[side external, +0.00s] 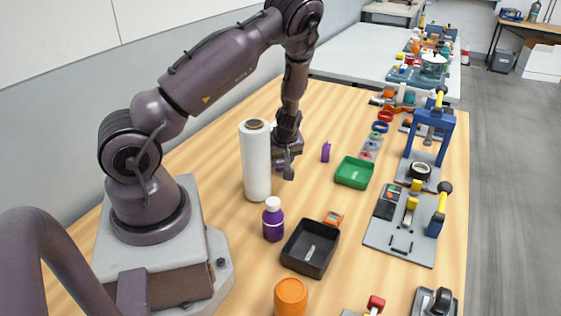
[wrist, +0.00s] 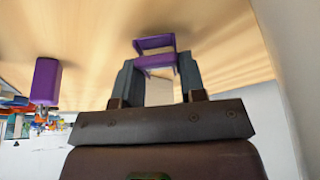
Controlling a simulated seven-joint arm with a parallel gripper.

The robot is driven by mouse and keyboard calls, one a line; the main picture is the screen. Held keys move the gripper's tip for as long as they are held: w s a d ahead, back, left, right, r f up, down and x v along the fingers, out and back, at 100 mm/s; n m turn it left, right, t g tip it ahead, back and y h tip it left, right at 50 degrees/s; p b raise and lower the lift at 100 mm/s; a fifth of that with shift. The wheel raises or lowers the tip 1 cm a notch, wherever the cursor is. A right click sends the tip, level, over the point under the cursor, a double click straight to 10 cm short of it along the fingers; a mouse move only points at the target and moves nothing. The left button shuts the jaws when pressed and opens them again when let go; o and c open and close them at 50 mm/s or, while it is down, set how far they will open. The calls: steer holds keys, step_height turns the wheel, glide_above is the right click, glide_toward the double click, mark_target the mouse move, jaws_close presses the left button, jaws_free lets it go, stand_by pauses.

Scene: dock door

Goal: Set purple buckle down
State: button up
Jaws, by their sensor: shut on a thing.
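My gripper (side external: 286,170) points down, low over the wooden table, just right of the white roll. In the wrist view my gripper (wrist: 156,72) has its two grey fingers on either side of the purple buckle (wrist: 155,44), an open frame with two crossbars. In the side view only a bit of the purple buckle (side external: 279,166) shows beside the fingers; the rest is hidden. I cannot tell whether it touches the table. A second purple piece (side external: 325,152) stands apart to the right; a purple block also shows in the wrist view (wrist: 46,80).
The white roll (side external: 256,165) stands close to my gripper. A purple bottle (side external: 273,219), a black tray (side external: 310,248) and an orange-topped jar (side external: 291,296) are nearer the camera. A green tray (side external: 354,172) and a grey fixture board (side external: 402,232) lie to the right.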

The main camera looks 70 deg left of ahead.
steer(key=shift+f, duration=0.55)
steer(key=o, duration=1)
steer(key=shift+f, duration=0.15)
steer(key=v, duration=1.2)
